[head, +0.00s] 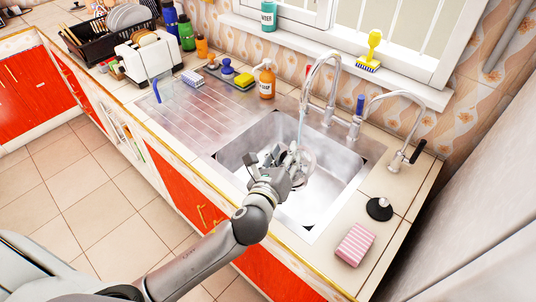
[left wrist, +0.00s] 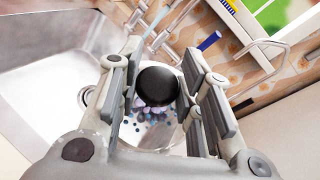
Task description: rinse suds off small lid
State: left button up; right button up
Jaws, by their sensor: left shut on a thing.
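My left gripper (head: 284,162) is over the sink basin (head: 335,190). In the left wrist view its fingers stand on both sides of a round black knob (left wrist: 157,85) and are shut on it. The small lid (head: 302,163) looks like clear glass and is held in the basin area under the tap (head: 322,75). A thin stream of water (head: 299,128) comes down from the tap at the lid. In the left wrist view bluish and purple spots, perhaps suds, show on the lid (left wrist: 150,135) below the knob. The fingers hide part of the lid. My right gripper is not in view.
A second tap (head: 395,95) stands to the right. A black round object (head: 379,208) and a pink striped sponge (head: 355,244) lie on the right counter. An orange bottle (head: 266,82) stands behind the basin. The ribbed drainboard (head: 190,115) is mostly clear.

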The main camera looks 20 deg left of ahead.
pick_arm(q)
jog(key=w+d, duration=0.1)
jog(key=w+d+p, duration=0.1)
jog(key=w, duration=0.1)
jog(key=shift+d+f, duration=0.2)
jog(key=shift+d, duration=0.05)
jog(key=w+a+f+b, duration=0.1)
jog(key=w+b, duration=0.2)
jog(key=w, duration=0.4)
jog(key=w+a+f+b, duration=0.2)
jog(key=w+b, duration=0.1)
jog(key=w, duration=0.3)
jog(key=shift+w, duration=0.35)
jog(key=shift+d+r, duration=0.1)
dwell(0.4)
jog(key=shift+w+d, duration=0.1)
jog(key=shift+d, duration=0.4)
jog(key=shift+a, duration=0.2)
jog(key=shift+a+p, duration=0.45)
jog(key=shift+p, duration=0.1)
jog(key=shift+s, duration=0.2)
